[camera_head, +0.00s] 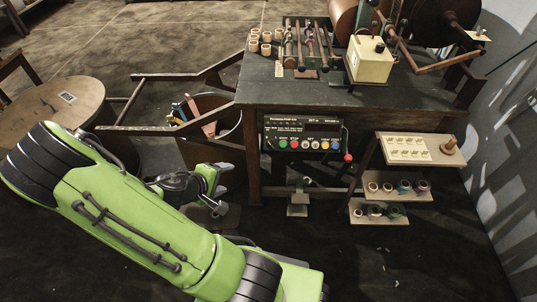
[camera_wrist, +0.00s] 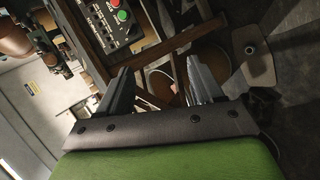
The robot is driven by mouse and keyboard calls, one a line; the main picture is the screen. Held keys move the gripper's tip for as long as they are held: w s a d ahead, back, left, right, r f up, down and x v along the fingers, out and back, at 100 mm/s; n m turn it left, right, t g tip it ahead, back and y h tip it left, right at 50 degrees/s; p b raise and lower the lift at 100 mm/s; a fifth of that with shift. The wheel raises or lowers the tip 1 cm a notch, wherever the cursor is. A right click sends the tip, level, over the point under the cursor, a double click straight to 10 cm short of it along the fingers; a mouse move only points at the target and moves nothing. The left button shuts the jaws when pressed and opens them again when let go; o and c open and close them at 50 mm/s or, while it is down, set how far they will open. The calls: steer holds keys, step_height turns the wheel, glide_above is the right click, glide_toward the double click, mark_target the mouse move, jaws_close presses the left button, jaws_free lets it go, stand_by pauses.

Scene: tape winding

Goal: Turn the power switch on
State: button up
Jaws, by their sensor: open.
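A control panel (camera_head: 304,136) with a display and a row of coloured buttons hangs under the front edge of the workbench (camera_head: 330,95). A red knob (camera_head: 348,158) sits at its lower right. I cannot tell which part is the power switch or how it is set. In the wrist view the panel (camera_wrist: 107,22) is partly cut off at the top, beyond the fingers. My gripper (camera_wrist: 161,68) is open and empty, its two grey fingers apart. In the head view my gripper (camera_head: 212,182) is left of and below the panel, clear of it.
A cream box (camera_head: 370,60) with a dark knob stands on the bench beside tape rolls and winding parts. A bin (camera_head: 208,125) with rolled items stands left of the bench. Small shelves (camera_head: 392,185) with tape rolls are at the right. A round wooden stool (camera_head: 55,105) is at the left.

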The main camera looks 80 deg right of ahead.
steer(key=s+d+f+n+h+b, duration=0.2)
steer(key=s+d+f+n+h, duration=0.15)
steer(key=d, duration=0.25)
steer(key=n+t+h+b, duration=0.1)
steer(key=n+h+b, duration=0.1)
steer(key=n+b, duration=0.45)
glide_toward(270, 146)
steer(key=p+x, duration=0.1)
steer(key=x, duration=0.7)
steer(key=shift+d, duration=0.25)
steer(key=shift+c, duration=0.3)
steer(key=c, duration=1)
